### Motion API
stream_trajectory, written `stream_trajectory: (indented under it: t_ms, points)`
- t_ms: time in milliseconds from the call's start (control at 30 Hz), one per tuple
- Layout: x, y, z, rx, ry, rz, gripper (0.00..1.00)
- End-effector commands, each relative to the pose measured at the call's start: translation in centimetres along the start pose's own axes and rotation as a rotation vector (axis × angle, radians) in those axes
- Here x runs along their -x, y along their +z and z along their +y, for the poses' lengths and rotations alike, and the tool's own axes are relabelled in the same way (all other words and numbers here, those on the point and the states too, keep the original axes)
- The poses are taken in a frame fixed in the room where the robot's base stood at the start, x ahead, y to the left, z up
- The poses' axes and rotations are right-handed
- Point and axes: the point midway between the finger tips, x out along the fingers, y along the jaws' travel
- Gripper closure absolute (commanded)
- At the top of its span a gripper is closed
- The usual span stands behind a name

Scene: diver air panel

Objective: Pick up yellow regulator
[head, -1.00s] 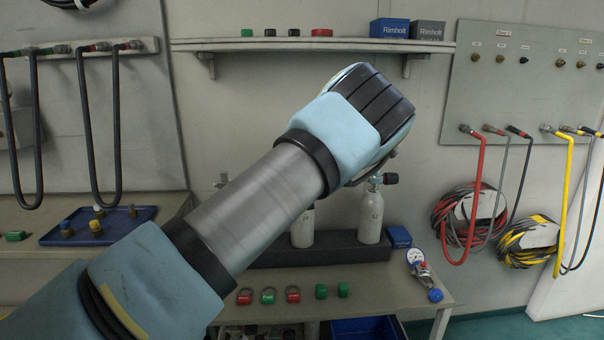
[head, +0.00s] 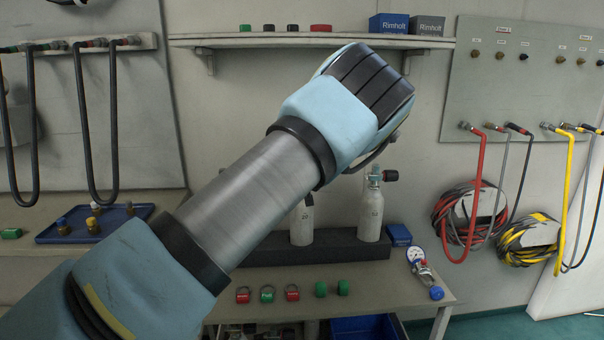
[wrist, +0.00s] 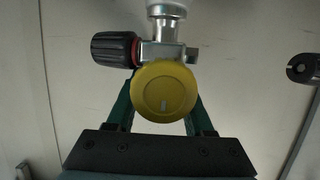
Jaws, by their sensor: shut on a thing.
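The yellow regulator (wrist: 163,92) shows in the wrist view as a round yellow cap on a metal body. A black knob with a red ring (wrist: 115,48) sticks out to its left. My gripper (wrist: 162,80) has its green fingers on both sides of the regulator and is shut on it. The fingertips are partly hidden behind the yellow cap. In the head view my own arm hides the gripper and the regulator.
A bench (head: 345,305) carries white cylinders (head: 370,215) in a dark stand, a gauge assembly (head: 420,265) and small red and green fittings. A shelf (head: 230,42) with two boxes is above. Hoses hang from the right panel (head: 520,100). A blue tray (head: 140,211) stands left.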

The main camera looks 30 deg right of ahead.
Motion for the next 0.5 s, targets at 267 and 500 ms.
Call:
stream_trajectory:
  t_ms: [267, 500]
  points:
    - [1.3, -4.9, 0.0, 0.008, 0.004, 0.018, 1.0]
    - [4.7, -4.7, 0.1, 0.008, 0.005, 0.016, 1.0]
